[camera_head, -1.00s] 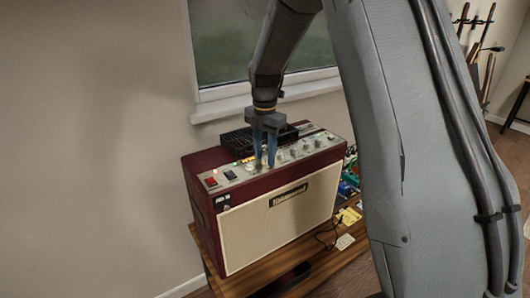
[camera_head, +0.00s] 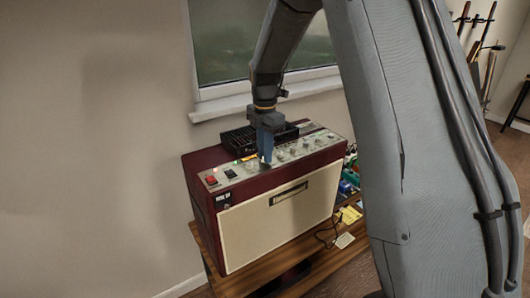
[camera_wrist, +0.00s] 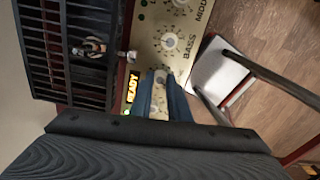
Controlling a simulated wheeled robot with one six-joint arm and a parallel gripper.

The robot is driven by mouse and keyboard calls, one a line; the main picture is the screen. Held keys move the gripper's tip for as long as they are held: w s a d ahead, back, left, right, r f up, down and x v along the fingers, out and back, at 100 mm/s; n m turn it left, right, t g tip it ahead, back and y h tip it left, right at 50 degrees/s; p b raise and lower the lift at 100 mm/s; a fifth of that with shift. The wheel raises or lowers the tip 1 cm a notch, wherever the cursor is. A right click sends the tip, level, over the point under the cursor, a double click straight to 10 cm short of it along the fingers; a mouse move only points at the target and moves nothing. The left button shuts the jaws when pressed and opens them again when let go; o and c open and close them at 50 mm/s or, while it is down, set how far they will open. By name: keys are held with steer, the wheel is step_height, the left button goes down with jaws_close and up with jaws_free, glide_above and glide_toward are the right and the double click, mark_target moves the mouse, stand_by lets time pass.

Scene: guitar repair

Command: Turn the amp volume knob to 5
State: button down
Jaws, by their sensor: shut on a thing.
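The maroon and cream amp (camera_head: 262,228) stands on a wooden bench, its control panel (camera_head: 318,140) along the top front edge. My gripper (camera_head: 265,158) points down at the panel, right of the red and black switches. In the wrist view its two blue fingers (camera_wrist: 161,95) are shut on a pale knob (camera_wrist: 159,84) between them. The fingers hide most of this knob, and I cannot read its label or setting. The knob beside it, marked BASS (camera_wrist: 171,43), is free.
A black slatted box (camera_head: 238,138) sits on the amp behind the panel, close to my gripper. More knobs run to the right. A window (camera_head: 225,45) is behind. Yellow notes (camera_head: 350,215) lie on the bench.

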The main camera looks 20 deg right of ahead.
steer(key=m, duration=1)
steer(key=shift+w+r+m, duration=0.1)
steer(key=shift+m, duration=0.3)
steer(key=m, duration=0.3)
steer(key=shift+m+p, duration=0.3)
steer(key=m, duration=1.3)
steer(key=shift+m, duration=0.3)
steer(key=c, duration=1.7)
jaws_free()
steer(key=shift+o, duration=0.2)
